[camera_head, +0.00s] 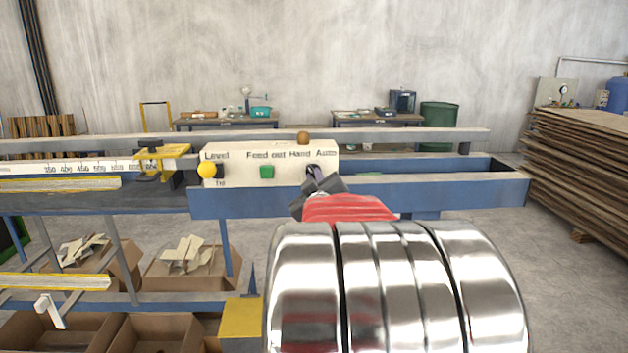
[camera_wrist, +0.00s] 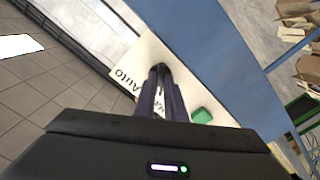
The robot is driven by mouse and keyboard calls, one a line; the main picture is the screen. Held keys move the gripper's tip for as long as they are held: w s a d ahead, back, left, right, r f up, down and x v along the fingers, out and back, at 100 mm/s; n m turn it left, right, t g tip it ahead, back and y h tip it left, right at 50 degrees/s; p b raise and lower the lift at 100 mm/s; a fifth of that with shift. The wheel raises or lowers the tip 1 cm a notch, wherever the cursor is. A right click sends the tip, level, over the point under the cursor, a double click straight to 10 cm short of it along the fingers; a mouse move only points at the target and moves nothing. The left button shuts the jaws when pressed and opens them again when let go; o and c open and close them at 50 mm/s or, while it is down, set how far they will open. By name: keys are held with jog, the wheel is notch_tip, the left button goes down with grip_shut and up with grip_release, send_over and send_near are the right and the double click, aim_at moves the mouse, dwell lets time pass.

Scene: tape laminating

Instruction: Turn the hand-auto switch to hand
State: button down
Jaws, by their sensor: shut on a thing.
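The white control panel (camera_head: 235,166) is in the middle of the head view, with the printed words Level, Feed out, Hand and Auto. The hand-auto switch is at the panel's right end, under the Hand and Auto labels, and is mostly hidden by my gripper (camera_head: 314,174). In the wrist view, my gripper (camera_wrist: 161,72) reaches down to the panel (camera_wrist: 150,55) with its two dark fingers close together, shut on the switch at their tips. The switch's exact angle cannot be told. The Auto label shows to the left of the fingers; the Hand label is partly covered.
The green button also shows in the wrist view (camera_wrist: 202,115). A blue beam (camera_head: 450,191) runs below the panel. Stacked boards (camera_head: 580,165) stand at the right.

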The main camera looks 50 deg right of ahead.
jog(key=c, duration=1.8)
grip_release()
